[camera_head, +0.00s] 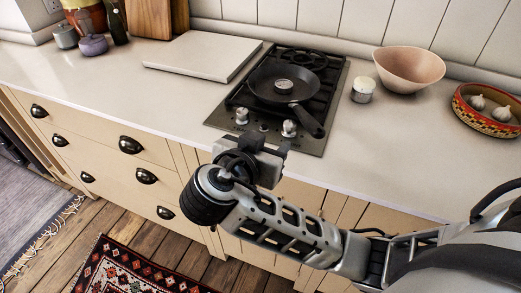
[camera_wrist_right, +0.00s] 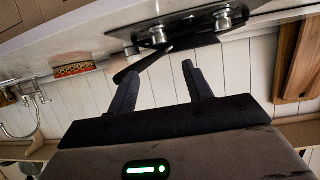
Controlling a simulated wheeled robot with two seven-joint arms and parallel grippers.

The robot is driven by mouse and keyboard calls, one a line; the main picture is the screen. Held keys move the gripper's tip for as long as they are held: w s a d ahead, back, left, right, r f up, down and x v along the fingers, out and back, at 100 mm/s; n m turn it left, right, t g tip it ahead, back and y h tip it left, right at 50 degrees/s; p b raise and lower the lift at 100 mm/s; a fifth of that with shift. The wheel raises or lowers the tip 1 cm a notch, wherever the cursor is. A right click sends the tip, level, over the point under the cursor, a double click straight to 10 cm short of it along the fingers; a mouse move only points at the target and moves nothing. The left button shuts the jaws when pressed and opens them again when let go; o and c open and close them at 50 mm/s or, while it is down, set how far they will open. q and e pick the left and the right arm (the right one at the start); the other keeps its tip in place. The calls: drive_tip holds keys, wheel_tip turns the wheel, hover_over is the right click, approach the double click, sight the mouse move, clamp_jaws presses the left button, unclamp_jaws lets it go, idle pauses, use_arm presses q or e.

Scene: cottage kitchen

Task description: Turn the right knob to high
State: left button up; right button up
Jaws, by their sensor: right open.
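The right knob (camera_head: 289,128) is a silver dial on the front strip of the dark gas hob (camera_head: 325,142). The left knob (camera_head: 242,116) is its twin. The right knob shows at upper left in the upside-down right wrist view (camera_wrist_right: 158,36), and the left knob at upper right (camera_wrist_right: 224,20). I cannot read either setting. My right gripper (camera_head: 265,145) is at the counter's front edge, just before the knobs. In the wrist view its fingers (camera_wrist_right: 159,71) are spread, with nothing held and the right knob beyond the tips. My left gripper is out of view.
A black skillet (camera_head: 270,95) sits on the hob, its handle (camera_head: 308,121) reaching forward beside the right knob. A white jar (camera_head: 363,90), a pink bowl (camera_head: 408,68) and a patterned bowl (camera_head: 484,122) of garlic stand to the right.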

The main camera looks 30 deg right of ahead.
drive_tip(key=shift+v, duration=1.55)
